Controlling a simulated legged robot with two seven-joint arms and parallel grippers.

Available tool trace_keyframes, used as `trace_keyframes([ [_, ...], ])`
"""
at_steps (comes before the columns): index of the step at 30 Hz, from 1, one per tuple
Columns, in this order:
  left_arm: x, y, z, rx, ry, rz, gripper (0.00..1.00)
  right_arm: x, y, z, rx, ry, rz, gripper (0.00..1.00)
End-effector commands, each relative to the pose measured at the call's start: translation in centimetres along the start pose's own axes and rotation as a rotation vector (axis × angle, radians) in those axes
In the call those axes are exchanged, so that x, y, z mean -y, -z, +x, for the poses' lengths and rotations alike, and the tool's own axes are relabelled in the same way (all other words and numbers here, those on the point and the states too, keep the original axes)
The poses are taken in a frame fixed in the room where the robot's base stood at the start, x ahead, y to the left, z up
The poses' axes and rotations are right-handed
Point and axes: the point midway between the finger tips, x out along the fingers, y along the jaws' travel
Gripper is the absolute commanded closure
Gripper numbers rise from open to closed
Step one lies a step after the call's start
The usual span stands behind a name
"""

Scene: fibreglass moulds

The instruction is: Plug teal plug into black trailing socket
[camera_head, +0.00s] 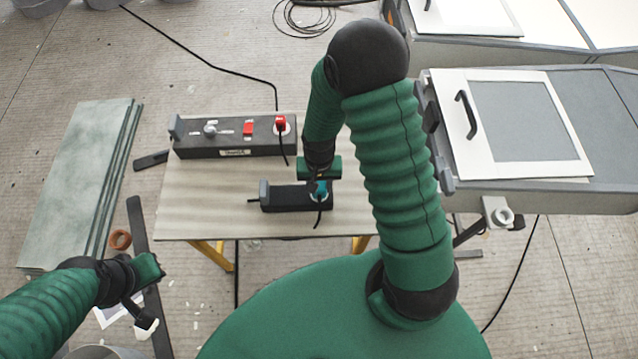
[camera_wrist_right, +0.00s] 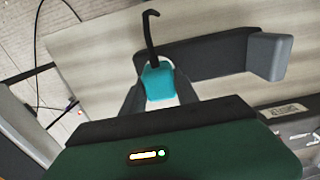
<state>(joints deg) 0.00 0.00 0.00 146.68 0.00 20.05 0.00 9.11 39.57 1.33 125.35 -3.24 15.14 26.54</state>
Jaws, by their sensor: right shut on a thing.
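The teal plug (camera_head: 321,187) is held between the fingers of my right gripper (camera_head: 318,184). The plug, with a short black cable, also shows in the right wrist view (camera_wrist_right: 157,82). The black trailing socket (camera_head: 288,200) lies on the table, with a raised grey block at its left end. The plug is at the right end of this socket, over its pale round face; I cannot tell how deep it sits. The socket body shows behind the plug in the wrist view (camera_wrist_right: 215,55). My left gripper (camera_head: 146,318) hangs off the table at lower left, its jaws unclear.
A larger black box (camera_head: 220,148) with a red plug (camera_head: 280,123) and a red switch stands at the back of the table (camera_head: 190,205). A grey unit with a framed white panel (camera_head: 460,150) stands right. Cables lie on the floor.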

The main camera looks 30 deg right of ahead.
Motion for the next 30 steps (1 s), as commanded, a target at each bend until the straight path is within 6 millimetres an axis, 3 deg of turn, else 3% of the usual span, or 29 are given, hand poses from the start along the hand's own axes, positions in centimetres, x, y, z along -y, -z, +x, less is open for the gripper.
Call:
trace_keyframes([
  [21,0.0,-0.2,0.7,0.0,0.0,0.0,1.0,0.0,0.0,1.1,-0.001,0.001,0.0,1.0],
  [22,0.0,-0.2,0.7,0.0,0.0,0.0,1.0,0.0,0.1,1.0,-0.001,0.001,0.001,0.61],
  [27,0.0,-0.1,0.7,0.0,0.0,0.0,1.0,0.0,0.0,1.0,-0.001,0.001,0.0,0.39],
  [30,0.0,-0.1,0.7,0.0,0.0,0.0,1.0,0.0,0.0,1.0,-0.001,0.0,0.0,0.39],
])
